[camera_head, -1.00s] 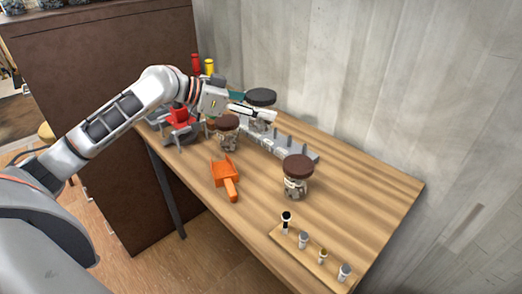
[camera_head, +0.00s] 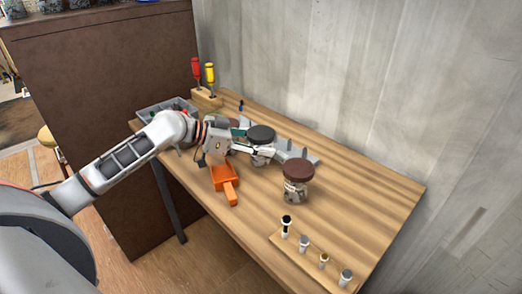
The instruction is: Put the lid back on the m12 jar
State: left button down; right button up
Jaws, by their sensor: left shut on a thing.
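A round dark lid (camera_head: 260,133) is at the middle of the bench, with a pale jar-like body (camera_head: 260,157) under it. I cannot tell how the lid sits on that body. My left gripper (camera_head: 251,150) comes in from the left, level, and is shut just below the lid's rim. Its fingers partly hide what they hold. Another jar (camera_head: 297,188) with a brown lid (camera_head: 298,168) stands upright to the right, apart from the gripper. No label can be read, so I cannot tell which jar is m12. My right gripper is not in view.
A grey rack with posts (camera_head: 303,158) lies behind the jars. A board (camera_head: 293,258) with several small pieces is at the front. Red (camera_head: 196,68) and yellow (camera_head: 210,73) handles stand at the back. The bench's right side is clear.

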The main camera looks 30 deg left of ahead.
pick_arm(q)
notch_tip(320, 180, down, 2)
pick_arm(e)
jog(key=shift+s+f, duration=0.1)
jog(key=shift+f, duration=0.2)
pick_arm(q)
jog(key=shift+f, duration=0.1)
jog(key=shift+f, duration=0.1)
jog(key=c, duration=1.1)
grip_release()
jog(key=shift+o, duration=0.2)
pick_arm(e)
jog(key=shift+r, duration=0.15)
